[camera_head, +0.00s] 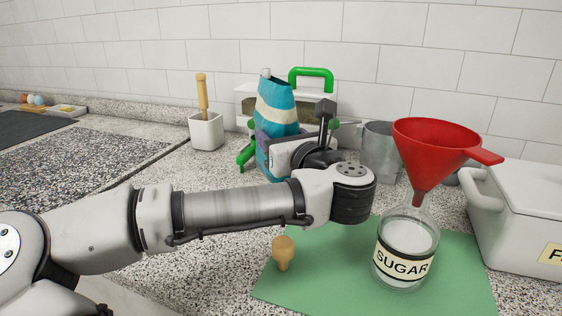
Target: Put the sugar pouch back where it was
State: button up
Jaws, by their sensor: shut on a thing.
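The sugar pouch (277,105), teal with a cream band, stands nearly upright with a slight tilt at the back of the counter. My gripper (268,146) is shut on its lower part, reaching in from the right. The wrist hides part of the pouch, and I cannot tell whether its base touches the counter. A glass jar labelled SUGAR (403,250) stands on a green mat (455,285), with white contents inside. A red funnel (432,150) sits in the jar's mouth.
A cork stopper (283,252) stands on the mat's left part. A white lidded bin (525,215) is at the right, a metal cup (381,150) behind the funnel. A green-handled box (311,78) is behind the pouch. A white holder (206,131) with a wooden-handled tool stands left; counter between is clear.

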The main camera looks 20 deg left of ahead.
jog(key=shift+f, duration=2.4)
jog(key=shift+b, duration=0.3)
jog(key=shift+f+b, duration=0.55)
jog(key=shift+f, duration=0.05)
jog(key=o, duration=1.1)
